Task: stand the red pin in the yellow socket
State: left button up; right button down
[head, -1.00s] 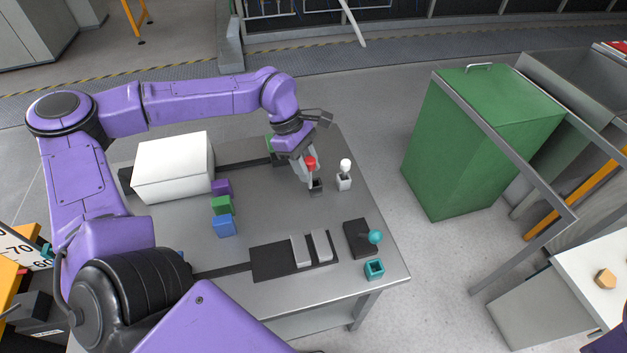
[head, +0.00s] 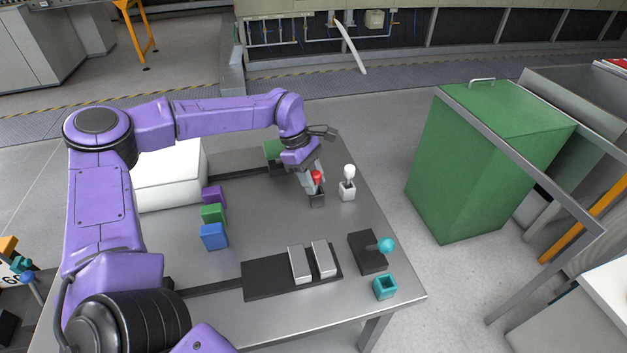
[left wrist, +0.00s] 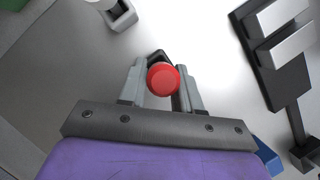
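My left gripper (head: 316,185) is at the red pin near the table's far right corner. The pin's round red head (head: 317,177) sits between the two fingers, and they look closed on it. In the left wrist view the red head (left wrist: 163,79) fills the gap between the fingers (left wrist: 162,88). A small dark socket (head: 317,200) is directly below the pin. The fingers partly hide the stem, so I cannot tell how deep its foot is. I see no socket that is clearly yellow. My right gripper is not in view.
A white pin (head: 349,173) stands in a white socket (head: 347,191) just right of the gripper. A teal-headed pin (head: 386,245), an empty teal socket (head: 385,287) and coloured blocks (head: 214,236) are on the table. A green cabinet (head: 480,165) stands right.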

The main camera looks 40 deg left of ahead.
pick_arm(q)
jog(key=o, duration=0.4)
jog(key=shift+r, duration=0.3)
jog(key=v, duration=1.1)
jog(key=shift+a+r+p, duration=0.15)
jog(key=shift+r+p, duration=0.15)
jog(key=shift+r, duration=0.05)
